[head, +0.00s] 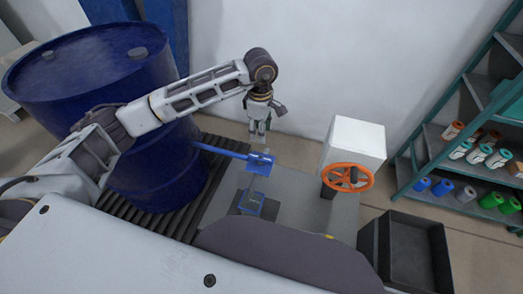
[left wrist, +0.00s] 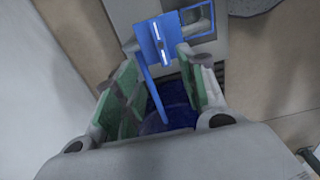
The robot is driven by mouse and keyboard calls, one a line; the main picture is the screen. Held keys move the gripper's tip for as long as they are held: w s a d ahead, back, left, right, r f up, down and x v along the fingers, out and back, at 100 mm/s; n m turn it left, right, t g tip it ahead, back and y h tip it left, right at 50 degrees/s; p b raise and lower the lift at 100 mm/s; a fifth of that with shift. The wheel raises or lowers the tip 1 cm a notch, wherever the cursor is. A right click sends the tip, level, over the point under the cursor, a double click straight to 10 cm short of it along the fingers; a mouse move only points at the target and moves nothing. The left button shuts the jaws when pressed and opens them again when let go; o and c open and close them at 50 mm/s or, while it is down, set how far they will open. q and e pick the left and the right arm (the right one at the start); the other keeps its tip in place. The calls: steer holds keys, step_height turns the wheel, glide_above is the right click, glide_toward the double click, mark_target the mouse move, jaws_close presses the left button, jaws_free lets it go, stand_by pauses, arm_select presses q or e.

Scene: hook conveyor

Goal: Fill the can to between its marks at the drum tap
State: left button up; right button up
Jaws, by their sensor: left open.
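The blue drum (head: 105,120) stands upright at the left. A blue pipe (head: 218,150) runs from it to a blue tap block (head: 262,161). Below the tap is a small blue-edged item (head: 252,203); I cannot tell surely whether it is the can, and no fill level shows. My left gripper (head: 259,137) points down just above and behind the tap, empty. In the left wrist view its green-padded fingers (left wrist: 158,88) are apart, with the blue tap block (left wrist: 157,42) and its pale stripes beyond them. My right gripper is out of view.
A white box with an orange handwheel (head: 347,177) stands right of the tap on a grey bench (head: 300,190). A dark open bin (head: 408,255) is at the lower right. A green shelf (head: 440,115) with bottles and rolls stands right. Black rollers (head: 205,185) run beside the drum.

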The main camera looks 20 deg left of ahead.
mark_target(260, 157)
arm_select(q)
steer(key=shift+s, duration=0.1)
steer(key=shift+f, duration=0.1)
steer(key=shift+f, duration=6.8)
steer(key=shift+c, duration=0.2)
jaws_close()
